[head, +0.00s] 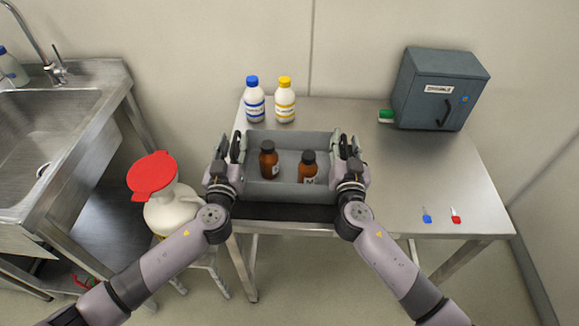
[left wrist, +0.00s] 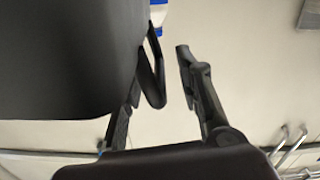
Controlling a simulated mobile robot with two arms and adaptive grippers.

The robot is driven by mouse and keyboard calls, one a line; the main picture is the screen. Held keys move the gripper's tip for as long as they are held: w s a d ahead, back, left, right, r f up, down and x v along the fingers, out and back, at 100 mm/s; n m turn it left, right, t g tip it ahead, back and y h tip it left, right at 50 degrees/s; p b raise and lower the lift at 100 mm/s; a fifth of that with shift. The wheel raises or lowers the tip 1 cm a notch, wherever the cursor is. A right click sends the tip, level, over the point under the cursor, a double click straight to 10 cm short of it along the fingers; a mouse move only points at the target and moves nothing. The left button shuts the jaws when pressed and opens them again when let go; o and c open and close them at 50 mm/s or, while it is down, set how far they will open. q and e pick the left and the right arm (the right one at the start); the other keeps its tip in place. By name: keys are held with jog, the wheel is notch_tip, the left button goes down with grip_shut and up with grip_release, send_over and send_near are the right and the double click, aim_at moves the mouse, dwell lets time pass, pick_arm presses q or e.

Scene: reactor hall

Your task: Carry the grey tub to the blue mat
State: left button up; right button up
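The grey tub (head: 288,191) is at the table's front left, with two brown bottles (head: 269,160) (head: 308,167) upright in it. My left gripper (head: 230,147) is at the tub's left end, its fingers apart. In the left wrist view the gripper (left wrist: 172,75) shows a gap between its fingers, with the tub's dark side (left wrist: 70,60) beside them and nothing visibly clamped. My right gripper (head: 347,146) is at the tub's right end, its fingers apart too. I see no blue mat in these views.
The steel table (head: 410,185) is mostly clear at the right. Blue-capped (head: 255,103) and yellow-capped (head: 285,103) bottles stand behind the tub. A grey cabinet (head: 438,90) is at back right.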

pick_arm(q)
jog(key=shift+c, duration=0.2)
pick_arm(e)
jog(key=shift+c, duration=0.2)
pick_arm(q)
grip_shut()
pick_arm(e)
grip_shut()
